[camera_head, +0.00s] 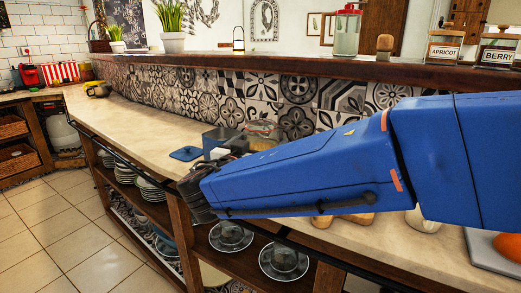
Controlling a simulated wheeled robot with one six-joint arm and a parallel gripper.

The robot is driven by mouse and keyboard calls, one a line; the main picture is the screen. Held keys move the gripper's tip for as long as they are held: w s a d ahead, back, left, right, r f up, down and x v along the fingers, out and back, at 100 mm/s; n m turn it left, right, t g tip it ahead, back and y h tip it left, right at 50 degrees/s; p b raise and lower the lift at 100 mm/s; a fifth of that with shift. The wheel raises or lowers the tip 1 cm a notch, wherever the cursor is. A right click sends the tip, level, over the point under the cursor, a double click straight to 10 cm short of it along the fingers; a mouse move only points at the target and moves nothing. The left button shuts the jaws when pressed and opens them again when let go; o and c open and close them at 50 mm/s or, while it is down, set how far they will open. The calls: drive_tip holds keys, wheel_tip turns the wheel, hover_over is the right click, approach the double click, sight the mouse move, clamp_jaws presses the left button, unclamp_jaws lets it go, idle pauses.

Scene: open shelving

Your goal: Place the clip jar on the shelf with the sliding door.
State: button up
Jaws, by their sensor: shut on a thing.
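My gripper (197,195) is dark and sits at the end of my blue arm, by the counter's front edge. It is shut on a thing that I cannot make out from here. A clear glass jar (263,130) stands on the counter against the patterned tiles, partly behind my arm. I cannot tell whether it is the clip jar. Open shelves (125,172) run under the counter. I cannot make out a sliding door.
A blue-grey box (221,139) and a flat blue lid (186,153) lie on the counter (140,120). Stacked plates (152,188) and glassware (231,236) fill the lower shelves. Labelled jars (444,46) stand on the upper ledge (300,67). The tiled floor (55,230) at left is clear.

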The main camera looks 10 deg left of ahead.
drive_tip(key=shift+f, duration=0.9)
drive_tip(key=shift+f, duration=0.1)
drive_tip(key=o, duration=1.6)
drive_tip(key=shift+o, duration=0.7)
